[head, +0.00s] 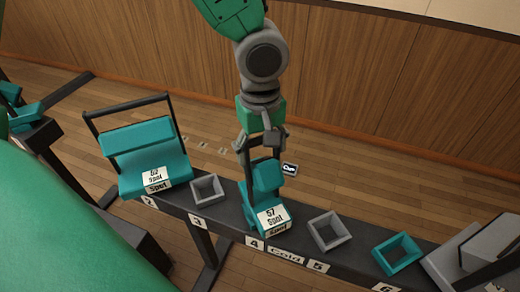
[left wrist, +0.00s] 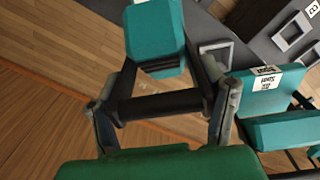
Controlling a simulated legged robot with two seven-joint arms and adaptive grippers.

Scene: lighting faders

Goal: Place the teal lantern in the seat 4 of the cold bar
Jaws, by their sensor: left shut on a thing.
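The teal lantern (head: 266,178), with a white "57 Spot" label, is upright at the seat marked 4 on the dark cold bar (head: 222,209). It hides the seat (head: 255,243) behind its lower body, so I cannot tell whether it rests fully in it. My left gripper (head: 262,150) comes down from above and is shut on the lantern's dark handle. In the left wrist view the fingers (left wrist: 162,108) are at the ends of the dark handle bar, with the teal body (left wrist: 156,35) beyond. My right gripper is not in view.
A wider teal lantern (head: 145,160) labelled "52 Spot" stands at seat 2, close on the left. Empty square grey frames stand at seat 3 (head: 207,204) and seat 5 (head: 329,246); seat 6 has a teal one (head: 398,270). Grey gear (head: 488,243) fills the right end.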

